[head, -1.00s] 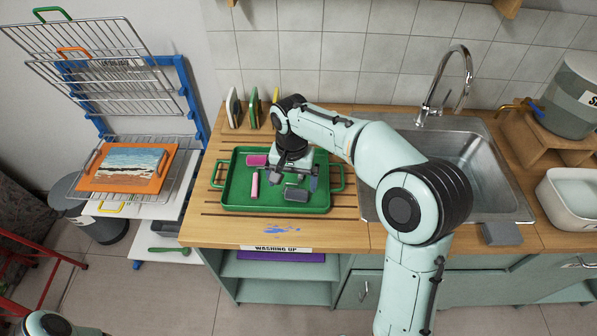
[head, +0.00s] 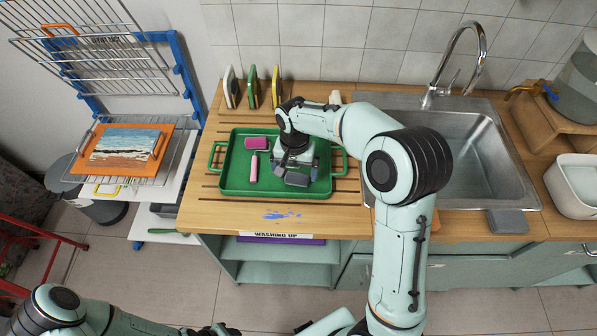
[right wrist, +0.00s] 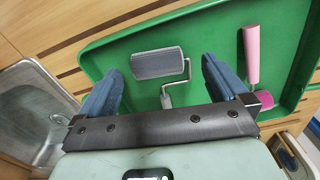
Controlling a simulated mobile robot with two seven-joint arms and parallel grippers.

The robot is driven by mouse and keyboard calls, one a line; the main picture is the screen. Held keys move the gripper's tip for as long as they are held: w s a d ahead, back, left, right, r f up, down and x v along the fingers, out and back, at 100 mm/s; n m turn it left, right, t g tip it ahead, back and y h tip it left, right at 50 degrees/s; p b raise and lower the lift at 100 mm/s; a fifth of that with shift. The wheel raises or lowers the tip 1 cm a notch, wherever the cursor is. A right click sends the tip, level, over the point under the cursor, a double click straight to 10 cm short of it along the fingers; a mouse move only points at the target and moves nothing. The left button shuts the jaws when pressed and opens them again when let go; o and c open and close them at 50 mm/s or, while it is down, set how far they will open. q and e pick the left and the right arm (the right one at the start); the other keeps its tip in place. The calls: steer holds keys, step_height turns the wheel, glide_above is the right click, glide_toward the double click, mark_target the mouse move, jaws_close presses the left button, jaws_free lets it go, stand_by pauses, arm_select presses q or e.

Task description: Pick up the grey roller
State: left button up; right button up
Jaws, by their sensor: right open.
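The grey roller (head: 297,180) lies in the green tray (head: 232,186), partly hidden by my right gripper (head: 296,175) in the head view. In the right wrist view, the grey roller (right wrist: 158,63) lies flat between the two blue-grey fingers of my right gripper (right wrist: 162,72), with its wire frame pointing toward the palm. The fingers are spread wide, with a gap on each side of the roller.
A pink roller (head: 256,143) with a pink handle lies in the tray to the left. Upright boards (head: 252,88) stand behind the tray. The sink (head: 465,150) is to the right, a drying rack (head: 185,85) to the left. Blue paint (head: 282,215) marks the counter in front.

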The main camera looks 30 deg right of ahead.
mark_target(297, 176)
steer(key=f, duration=0.4)
steer(key=shift+w+d+f, duration=0.2)
steer(key=shift+d, duration=0.2)
steer(key=c, duration=0.8)
steer(key=shift+r, duration=0.1)
